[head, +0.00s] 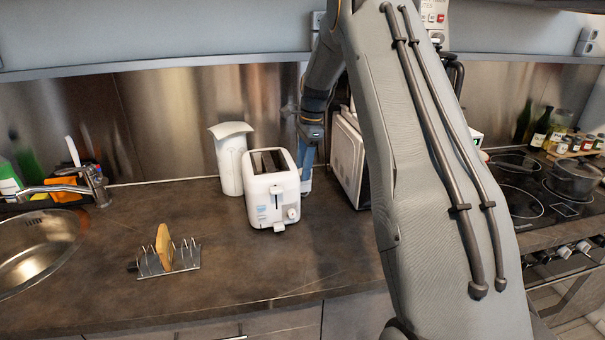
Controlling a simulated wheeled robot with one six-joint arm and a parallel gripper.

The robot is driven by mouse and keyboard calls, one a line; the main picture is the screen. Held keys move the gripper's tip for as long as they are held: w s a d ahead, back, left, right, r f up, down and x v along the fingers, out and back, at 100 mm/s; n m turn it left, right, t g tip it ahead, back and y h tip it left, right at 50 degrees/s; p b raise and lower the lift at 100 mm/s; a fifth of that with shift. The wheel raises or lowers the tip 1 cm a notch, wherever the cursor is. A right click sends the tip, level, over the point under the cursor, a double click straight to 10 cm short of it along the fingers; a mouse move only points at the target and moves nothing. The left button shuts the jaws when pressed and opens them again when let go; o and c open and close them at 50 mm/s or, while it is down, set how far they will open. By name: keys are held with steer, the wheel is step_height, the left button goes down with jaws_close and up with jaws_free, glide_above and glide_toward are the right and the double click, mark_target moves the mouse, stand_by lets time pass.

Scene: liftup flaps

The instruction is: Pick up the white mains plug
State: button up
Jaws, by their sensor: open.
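No white mains plug can be made out for certain in the head view. The white toaster (270,190) stands on the dark worktop, and the area behind it is partly hidden. My gripper (306,172) points down close beside the toaster's right rear side, between it and a cream panel-like object (349,158). The gripper is open. Its fingertips are small in the picture, and I cannot tell whether a small white patch there is a plug or another part.
A white jug-like container (231,158) stands left of the toaster. A toast rack (168,253) holding a slice sits at the front left. A sink (38,252) is at far left, a hob (519,190) at right. The worktop (320,262) before the toaster is clear.

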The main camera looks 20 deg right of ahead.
steer(key=c, duration=1.2)
steer(key=shift+r, duration=0.1)
